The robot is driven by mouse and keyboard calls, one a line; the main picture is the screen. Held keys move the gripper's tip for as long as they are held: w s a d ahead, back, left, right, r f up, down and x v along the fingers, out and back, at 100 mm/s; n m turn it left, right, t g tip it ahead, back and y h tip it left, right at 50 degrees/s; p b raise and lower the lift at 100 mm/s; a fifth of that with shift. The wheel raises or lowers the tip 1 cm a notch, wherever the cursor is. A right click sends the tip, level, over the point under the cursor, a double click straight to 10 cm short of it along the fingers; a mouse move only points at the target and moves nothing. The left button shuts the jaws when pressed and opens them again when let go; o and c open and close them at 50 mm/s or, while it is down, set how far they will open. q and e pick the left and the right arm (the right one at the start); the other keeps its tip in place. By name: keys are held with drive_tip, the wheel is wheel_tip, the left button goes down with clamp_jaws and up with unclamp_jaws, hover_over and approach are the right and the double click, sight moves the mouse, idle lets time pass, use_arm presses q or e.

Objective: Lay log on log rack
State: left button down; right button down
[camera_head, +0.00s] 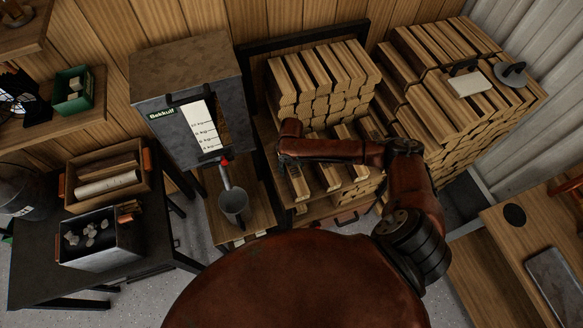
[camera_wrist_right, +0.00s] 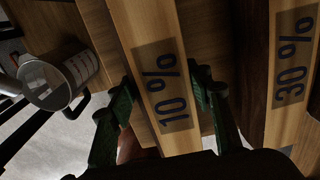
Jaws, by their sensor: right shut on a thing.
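My right gripper (camera_head: 290,168) reaches over the lower front part of the log rack (camera_head: 247,75), a black-framed stand with wooden shelves. In the right wrist view its green fingers (camera_wrist_right: 162,88) are on both sides of a pale log marked "10 %" (camera_wrist_right: 150,40), and are shut on it. In the head view part of a log (camera_head: 299,187) shows just below the gripper; my arm hides the rest. Another log marked "30 %" (camera_wrist_right: 291,80) lies to its right in the wrist view. I cannot tell whether the held log touches the shelf. My left gripper is out of view.
Logs are stacked on the rack's upper part (camera_head: 325,75), with a larger pile (camera_head: 450,95) to its right. A grey pellet box (camera_head: 180,80) and metal scoop (camera_head: 233,203) stand left of the rack. A black table (camera_head: 35,270) is at left, a wooden bench (camera_head: 520,215) at right.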

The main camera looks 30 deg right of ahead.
sight(291, 166)
drive_tip(key=c, duration=1)
unclamp_jaws()
drive_tip(key=shift+f, duration=0.1)
wheel_tip(291, 166, up, 12)
drive_tip(key=p, duration=0.2)
